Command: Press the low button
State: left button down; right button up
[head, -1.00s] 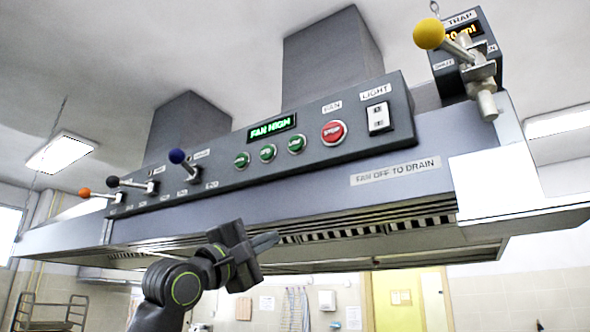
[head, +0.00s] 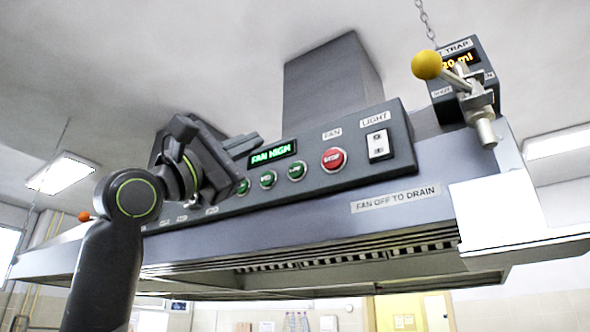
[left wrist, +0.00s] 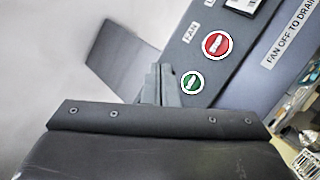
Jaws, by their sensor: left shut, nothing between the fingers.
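Three green buttons sit in a row on the sloping hood panel (head: 395,168) in the head view. The rightmost green button (head: 297,171) looks like the low one, though its lettering is hard to read; it also shows in the left wrist view (left wrist: 192,82). The middle button (head: 268,179) and left button (head: 242,186) are beside it. My left gripper (head: 254,140) is shut and empty, its fingertips up and left of the rightmost green button. In the left wrist view the fingertips (left wrist: 158,80) appear just left of that button. My right gripper is not in view.
The red stop button (head: 333,159) is right of the green ones, with the light switch (head: 379,144) beyond it. The display (head: 272,153) reads FAN HIGH. A yellow-knobbed lever (head: 426,65) is at upper right. An orange knob (head: 84,216) shows at left.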

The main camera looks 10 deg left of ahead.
aim_at(296, 170)
pick_arm(q)
jog(key=shift+w+d+p, duration=0.5)
jog(key=shift+w+p, duration=0.4)
jog(key=shift+w, duration=0.5)
jog(key=shift+w+d+p, duration=0.5)
jog(key=shift+w+p, duration=0.35)
jog(key=shift+w, duration=0.5)
jog(key=shift+w+d+p, duration=0.5)
jog(key=shift+w+p, duration=0.4)
jog(key=shift+w, duration=0.5)
jog(key=shift+w, duration=0.1)
jog(key=shift+w+d, duration=0.2)
jog(key=shift+w, duration=0.05)
